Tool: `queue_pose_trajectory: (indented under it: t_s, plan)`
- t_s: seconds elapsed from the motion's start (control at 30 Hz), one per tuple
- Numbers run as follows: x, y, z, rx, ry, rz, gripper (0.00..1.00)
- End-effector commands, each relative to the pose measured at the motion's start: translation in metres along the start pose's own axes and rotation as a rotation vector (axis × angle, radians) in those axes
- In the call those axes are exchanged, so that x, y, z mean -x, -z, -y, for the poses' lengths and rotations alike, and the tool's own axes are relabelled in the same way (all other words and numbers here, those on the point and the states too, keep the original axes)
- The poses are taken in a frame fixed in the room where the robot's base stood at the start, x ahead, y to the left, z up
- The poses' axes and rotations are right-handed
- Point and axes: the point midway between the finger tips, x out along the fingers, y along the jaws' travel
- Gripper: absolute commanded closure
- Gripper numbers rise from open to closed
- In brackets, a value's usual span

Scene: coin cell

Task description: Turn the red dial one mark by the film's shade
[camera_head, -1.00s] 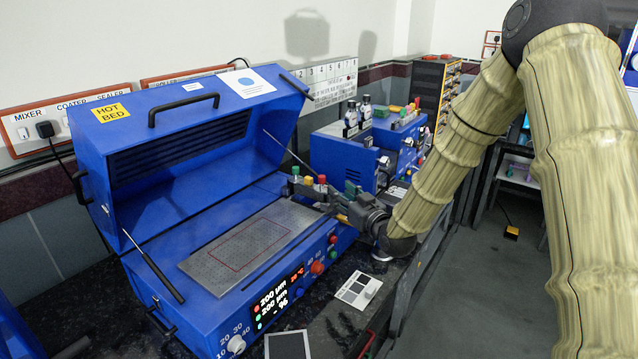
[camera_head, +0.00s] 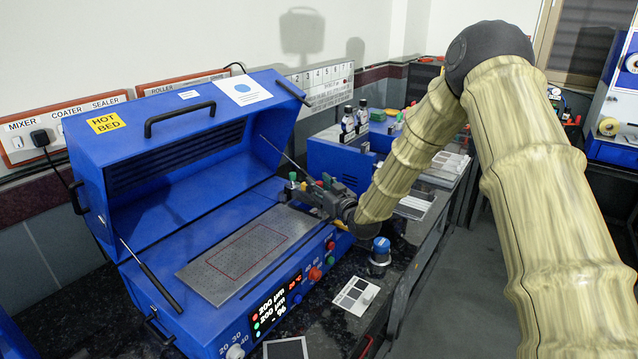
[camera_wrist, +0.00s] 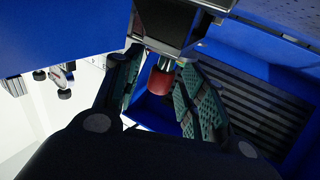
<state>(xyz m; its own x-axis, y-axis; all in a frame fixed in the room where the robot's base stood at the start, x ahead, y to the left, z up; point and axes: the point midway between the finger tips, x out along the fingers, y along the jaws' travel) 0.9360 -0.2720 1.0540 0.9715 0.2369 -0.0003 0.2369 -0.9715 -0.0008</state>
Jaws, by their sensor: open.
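A red dial (camera_head: 315,274) sits on the front panel of the blue hot bed (camera_head: 190,122), beside a lit display. A dark sheet with a pale border (camera_head: 286,349), perhaps the film, lies at the bottom edge of the head view. A card with grey patches (camera_head: 354,297) lies to its right. My gripper (camera_head: 300,190) is at the far right corner of the hot bed, away from the red dial. In the wrist view its teal-padded fingers (camera_wrist: 160,95) are apart, with a red capped knob (camera_wrist: 160,80) between them; I cannot tell if they touch it.
The hot bed's lid is raised on struts, over a bare metal plate (camera_head: 225,278). A blue-capped item (camera_head: 380,250) stands on the dark bench right of the hot bed. Another blue machine (camera_head: 325,155) stands behind my gripper. A white dial (camera_head: 235,351) is at the front left.

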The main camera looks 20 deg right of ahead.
Motion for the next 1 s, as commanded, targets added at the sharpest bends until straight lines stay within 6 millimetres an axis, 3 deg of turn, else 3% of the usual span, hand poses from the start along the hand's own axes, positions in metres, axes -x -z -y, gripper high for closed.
queue_pose_trajectory:
  t_s: [0.37, 0.6, 1.0]
  plan:
    - [-0.0053, 0.0, -0.0003, 0.0, 0.0, 0.0, 0.59]
    - [-0.0051, -0.0001, -0.0003, 0.001, 0.0, 0.0, 0.99]
    - [-0.0049, -0.0011, -0.0012, 0.001, 0.031, -0.001, 1.0]
